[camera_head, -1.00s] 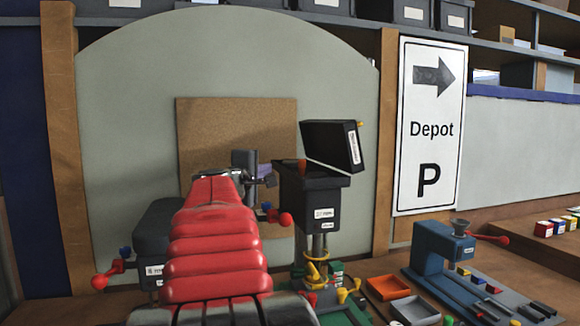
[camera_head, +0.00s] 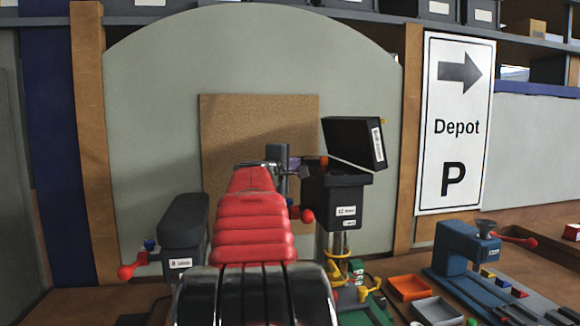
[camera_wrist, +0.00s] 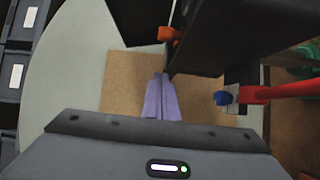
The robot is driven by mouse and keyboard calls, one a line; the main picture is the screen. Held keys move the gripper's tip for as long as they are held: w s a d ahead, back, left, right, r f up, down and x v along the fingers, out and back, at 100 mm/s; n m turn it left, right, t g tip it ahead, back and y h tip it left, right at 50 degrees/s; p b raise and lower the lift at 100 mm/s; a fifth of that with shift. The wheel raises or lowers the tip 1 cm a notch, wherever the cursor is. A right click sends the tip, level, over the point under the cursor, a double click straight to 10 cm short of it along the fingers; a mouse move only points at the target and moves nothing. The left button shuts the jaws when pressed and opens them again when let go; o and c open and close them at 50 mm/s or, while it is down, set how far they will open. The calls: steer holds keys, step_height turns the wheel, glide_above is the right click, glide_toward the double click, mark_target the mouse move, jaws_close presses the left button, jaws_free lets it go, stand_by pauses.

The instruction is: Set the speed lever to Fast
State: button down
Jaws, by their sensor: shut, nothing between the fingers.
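A black box with a raised lid (camera_head: 340,205) stands on a post at centre right. A lever with a red ball end (camera_head: 307,215) sticks out at its left side. In the wrist view a red lever (camera_wrist: 285,91) with a blue hub (camera_wrist: 222,98) shows at the right. Another red-ended lever (camera_head: 127,272) is on the dark machine (camera_head: 182,232) at the left. Which is the speed lever I cannot tell; the labels are too small to read. My gripper's lavender fingers (camera_wrist: 161,97) are shut and empty, beside the box and apart from the red lever.
An orange knob (camera_wrist: 170,34) is close ahead of my fingers. A cork board (camera_head: 260,115) stands behind. At the right are a blue press (camera_head: 465,250) with a red handle, an orange tray (camera_head: 410,288) and a grey tray (camera_head: 436,310).

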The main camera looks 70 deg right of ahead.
mark_target(323, 163)
steer(key=shift+s+d+f, duration=0.1)
steer(key=shift+s+d, duration=0.5)
steer(key=shift+d, duration=0.3)
steer(key=shift+s+d+r, duration=0.1)
steer(key=shift+s+d, duration=0.55)
steer(key=shift+d, duration=0.2)
steer(key=shift+s+d+f, duration=0.1)
steer(key=shift+s+d, duration=0.5)
steer(key=shift+d, duration=0.3)
steer(key=shift+s+d, duration=0.1)
steer(key=shift+s, duration=0.65)
steer(key=shift+w, duration=0.1)
